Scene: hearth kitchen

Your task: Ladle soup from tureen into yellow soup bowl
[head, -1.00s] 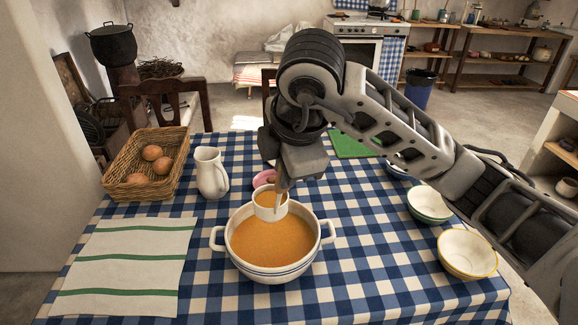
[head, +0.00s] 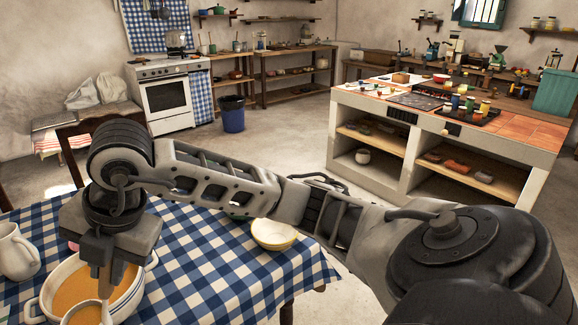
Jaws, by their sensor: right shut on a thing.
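The white tureen (head: 34,306) with orange soup stands on the checked table at the lower left, partly behind my gripper. My right gripper (head: 104,282) points down over it and is shut on the ladle (head: 106,313). The ladle's white cup holds orange soup and is cut by the bottom edge; I cannot tell whether it is clear of the soup. The yellow soup bowl (head: 273,235), pale inside with a yellow rim, stands near the table's right edge, right of the tureen and partly behind my right arm. It looks empty. My left gripper is out of view.
A white jug (head: 15,255) stands left of the tureen. The checked cloth (head: 215,275) between tureen and yellow bowl is clear. Another bowl is mostly hidden behind my arm. A chair (head: 75,140) stands behind the table; a tiled counter (head: 440,150) is at the right.

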